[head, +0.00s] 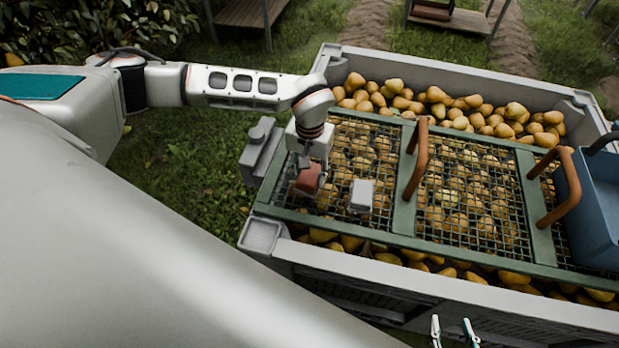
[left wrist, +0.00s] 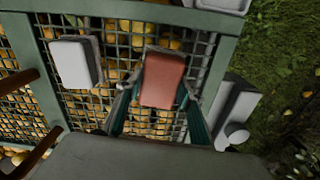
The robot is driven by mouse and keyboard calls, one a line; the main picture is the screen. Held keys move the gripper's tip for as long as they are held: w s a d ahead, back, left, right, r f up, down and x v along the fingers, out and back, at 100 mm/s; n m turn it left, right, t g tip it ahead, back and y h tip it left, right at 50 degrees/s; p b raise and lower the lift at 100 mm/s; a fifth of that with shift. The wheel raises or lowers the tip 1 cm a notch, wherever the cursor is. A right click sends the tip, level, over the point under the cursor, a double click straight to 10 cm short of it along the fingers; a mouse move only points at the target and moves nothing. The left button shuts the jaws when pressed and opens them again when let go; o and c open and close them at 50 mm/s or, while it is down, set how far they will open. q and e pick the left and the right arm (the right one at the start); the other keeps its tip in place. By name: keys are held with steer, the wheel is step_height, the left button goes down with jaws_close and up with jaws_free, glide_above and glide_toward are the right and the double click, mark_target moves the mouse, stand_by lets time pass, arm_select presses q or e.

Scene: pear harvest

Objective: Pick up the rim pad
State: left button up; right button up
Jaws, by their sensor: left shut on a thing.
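The rim pad, a reddish-brown block (head: 310,177), is at the left end of the green mesh cover. It also shows in the left wrist view (left wrist: 162,80), between the two fingers. My left gripper (head: 307,170) points down and is shut on this pad, with a finger along each side. I cannot tell whether the pad's underside touches the mesh. My right gripper (head: 453,332) shows only its two fingertips at the bottom edge of the head view; they are apart with nothing seen between them.
A white block (head: 361,195) lies on the mesh beside the pad. The green mesh cover (head: 406,165) with brown handles (head: 416,160) lies over a grey bin (head: 440,72) full of pears. A grey fixture (head: 262,150) sits at the bin's left edge. A blue crate (head: 597,205) stands at right.

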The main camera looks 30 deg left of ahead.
mark_target(310, 173)
arm_select(q)
step_height(310, 173, up, 17)
steer(key=p, duration=0.2)
